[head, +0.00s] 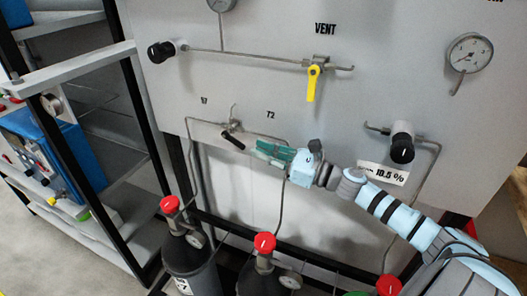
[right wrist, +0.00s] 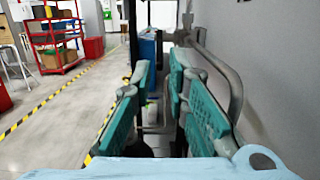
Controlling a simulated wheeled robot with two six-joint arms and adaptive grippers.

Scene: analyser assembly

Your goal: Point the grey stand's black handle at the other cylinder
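The small valve with the black handle (head: 233,141) is on the grey panel between two small labels, the right one reading T2. The handle slants, its lower end toward the lower right. My right gripper (head: 258,149) has teal fingers and reaches in from the right, its tips close to the handle's lower end. I cannot tell whether they touch it. In the right wrist view the two fingers (right wrist: 160,95) are apart, with nothing clearly held between them. Black cylinders with red caps stand below, one at left (head: 190,262) and one in the middle (head: 262,275). My left gripper is not in view.
A yellow-handled valve (head: 312,84) sits under the VENT label. A black knob (head: 402,149) is at right. Thin metal pipes run down the panel; a bent pipe (right wrist: 235,85) passes close to the right finger. A shelf rack (head: 75,75) stands at left.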

